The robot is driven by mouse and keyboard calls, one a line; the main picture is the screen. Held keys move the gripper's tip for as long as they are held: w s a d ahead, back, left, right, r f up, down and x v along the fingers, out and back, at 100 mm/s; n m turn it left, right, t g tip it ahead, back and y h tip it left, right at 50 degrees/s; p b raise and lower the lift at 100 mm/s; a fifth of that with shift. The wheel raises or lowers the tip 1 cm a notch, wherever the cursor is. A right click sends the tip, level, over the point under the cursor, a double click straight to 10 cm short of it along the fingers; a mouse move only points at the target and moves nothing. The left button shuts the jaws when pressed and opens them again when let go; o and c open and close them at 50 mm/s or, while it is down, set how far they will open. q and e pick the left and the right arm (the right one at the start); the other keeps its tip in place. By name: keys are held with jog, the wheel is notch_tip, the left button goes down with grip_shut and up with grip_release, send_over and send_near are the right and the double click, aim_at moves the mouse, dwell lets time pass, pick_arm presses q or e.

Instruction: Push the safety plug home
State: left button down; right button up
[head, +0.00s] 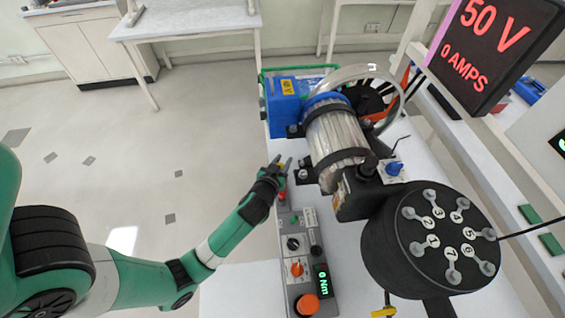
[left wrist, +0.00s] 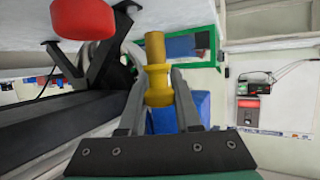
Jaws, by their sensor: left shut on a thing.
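In the left wrist view a yellow stepped plug (left wrist: 156,72), which looks like the safety plug, stands between the two fingers of my left gripper (left wrist: 157,88). The fingers are shut on its sides, and its narrower end reaches past the fingertips. The plug's socket is not clearly visible, so I cannot tell how deep the plug sits. My right gripper is not in view.
The motor (head: 337,138), the round black numbered unit (head: 431,243) and a blue box (head: 285,106) stand close to the right. A control panel (head: 302,275) with an orange knob and "0 Nm" readout lies below. A display (head: 487,50) reads 50 V, 0 amps. Open floor lies left.

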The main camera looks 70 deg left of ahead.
pick_arm(q)
jog(key=shift+f+b, duration=1.85)
jog(key=shift+f, duration=0.35)
jog(key=shift+f+b, duration=0.3)
jog(key=shift+f, duration=0.05)
jog(key=c, duration=0.5)
grip_release()
jog(key=p+v, duration=0.5)
jog(key=v, duration=0.6)
jog(key=shift+s+d+r+p, duration=0.2)
jog(key=shift+r+p, duration=0.05)
jog(key=shift+p, duration=0.1)
